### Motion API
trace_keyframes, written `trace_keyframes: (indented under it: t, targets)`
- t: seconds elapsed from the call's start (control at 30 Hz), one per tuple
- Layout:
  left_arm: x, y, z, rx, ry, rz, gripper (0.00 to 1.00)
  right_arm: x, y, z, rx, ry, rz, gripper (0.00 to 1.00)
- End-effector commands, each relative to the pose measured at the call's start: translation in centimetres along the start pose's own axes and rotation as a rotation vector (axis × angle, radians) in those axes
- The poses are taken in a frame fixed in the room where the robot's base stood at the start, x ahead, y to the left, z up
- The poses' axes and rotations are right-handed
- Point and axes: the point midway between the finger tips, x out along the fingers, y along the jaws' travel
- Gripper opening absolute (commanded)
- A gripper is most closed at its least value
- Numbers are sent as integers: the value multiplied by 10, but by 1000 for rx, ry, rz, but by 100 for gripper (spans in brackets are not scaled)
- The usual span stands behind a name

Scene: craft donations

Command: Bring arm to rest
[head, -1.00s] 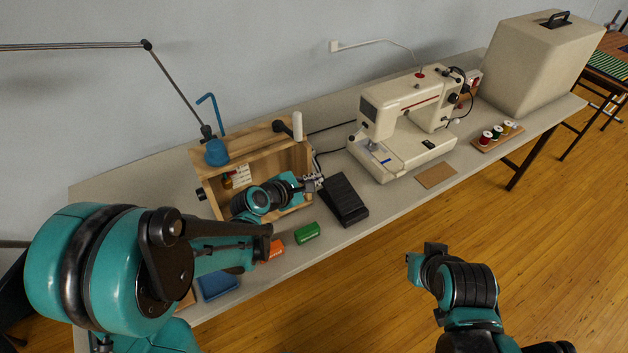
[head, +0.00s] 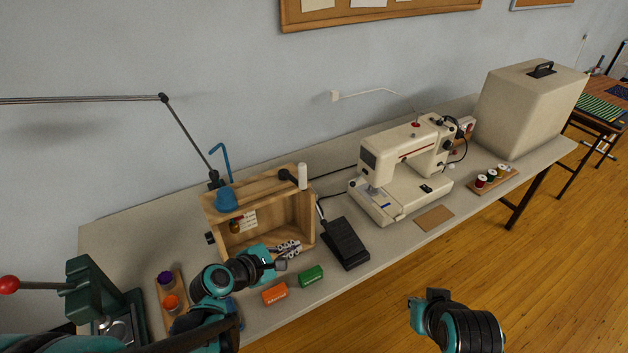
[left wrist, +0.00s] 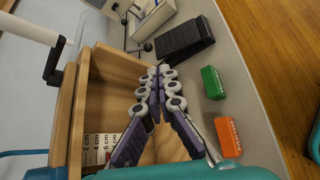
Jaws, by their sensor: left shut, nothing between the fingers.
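My left gripper (head: 297,246) is shut and empty in front of the open side of a wooden box (head: 308,232), just left of the black foot pedal (head: 344,243). In the left wrist view the fingers of my left gripper (left wrist: 160,72) meet at their tips, with nothing between them. The box (left wrist: 112,75) lies behind them. My left arm comes in from the lower left of the head view.
A green block (head: 311,276) and an orange block (head: 274,293) lie near the table's front edge, close to my left gripper. A sewing machine (head: 405,165) and a spool tray (head: 505,186) stand to the right. A green press (head: 92,292) stands at the lower left.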

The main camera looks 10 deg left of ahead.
Motion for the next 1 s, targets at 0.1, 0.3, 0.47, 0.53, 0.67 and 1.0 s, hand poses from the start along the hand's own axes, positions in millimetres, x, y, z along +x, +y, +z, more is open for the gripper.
trace_keyframes:
  t: [0.1, 0.3, 0.47, 0.53, 0.67, 1.0]
  targets:
    - [0, 0, 0, 5, 1, -1, 0, 0, 0, 0, 0, 0, 0, 0]
    - [-13, -9, 2, 276, 69, -54, 0, 0, 0, 0, 0, 0, 0, 0]
    - [-46, -24, -2, 812, 180, -190, 0, 0, 0, 0, 0, 0, 0, 0]
    - [-64, -30, -6, 1065, 221, -269, 0, 0, 0, 0, 0, 0, 0, 0]
    - [-100, -37, -15, 1483, 271, -427, 0, 0, 0, 0, 0, 0, 0, 0]
    - [-148, -41, -28, 1977, 298, -664, 0, 0, 0, 0, 0, 0, 0, 0]
